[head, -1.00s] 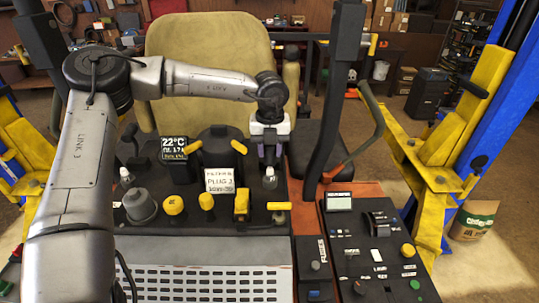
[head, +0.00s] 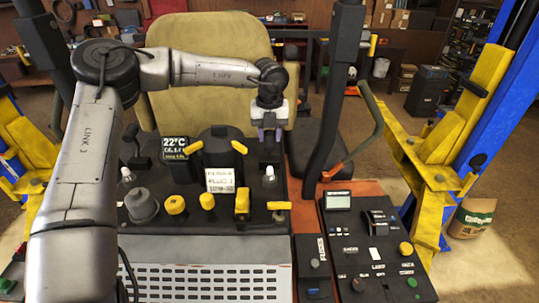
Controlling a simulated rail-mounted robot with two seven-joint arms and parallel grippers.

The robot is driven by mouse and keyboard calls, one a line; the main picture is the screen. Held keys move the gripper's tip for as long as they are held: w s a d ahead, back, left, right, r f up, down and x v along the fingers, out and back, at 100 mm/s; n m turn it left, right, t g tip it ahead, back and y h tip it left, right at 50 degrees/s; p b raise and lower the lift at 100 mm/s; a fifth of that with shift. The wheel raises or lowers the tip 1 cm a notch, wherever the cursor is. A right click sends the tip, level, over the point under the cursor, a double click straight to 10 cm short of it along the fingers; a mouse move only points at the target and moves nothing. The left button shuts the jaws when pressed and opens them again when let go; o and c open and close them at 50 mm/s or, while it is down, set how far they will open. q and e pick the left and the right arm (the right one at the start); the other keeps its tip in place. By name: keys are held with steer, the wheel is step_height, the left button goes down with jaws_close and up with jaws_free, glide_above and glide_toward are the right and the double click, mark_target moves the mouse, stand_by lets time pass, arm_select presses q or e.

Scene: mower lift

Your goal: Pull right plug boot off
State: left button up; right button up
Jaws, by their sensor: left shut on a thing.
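My left gripper (head: 269,134) hangs above the right plug, at the back right of the dark engine deck. It is shut on the right plug boot, a dark piece mostly hidden between the fingers. The right plug (head: 269,173) stands upright below with its pale tip bare. A gap appears to lie between the fingers and the plug tip. A left plug (head: 127,175) with a similar pale tip stands at the left of the deck. My right gripper is out of view.
Yellow-capped knobs (head: 175,204) and a grey cone-shaped part (head: 141,205) stand along the deck's front. A small display (head: 174,148) and a white label (head: 220,179) sit mid-deck. The tan seat (head: 215,85) rises behind; a black post (head: 335,100) stands to the right.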

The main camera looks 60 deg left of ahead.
arm_select(q)
steer(key=shift+w+a, duration=0.3)
steer(key=shift+a, duration=0.3)
steer(key=shift+w+a, duration=0.3)
steer(key=shift+a, duration=0.4)
steer(key=shift+w+a+f, duration=0.25)
steer(key=shift+w+a, duration=0.3)
steer(key=shift+a, duration=0.35)
steer(key=o, duration=0.7)
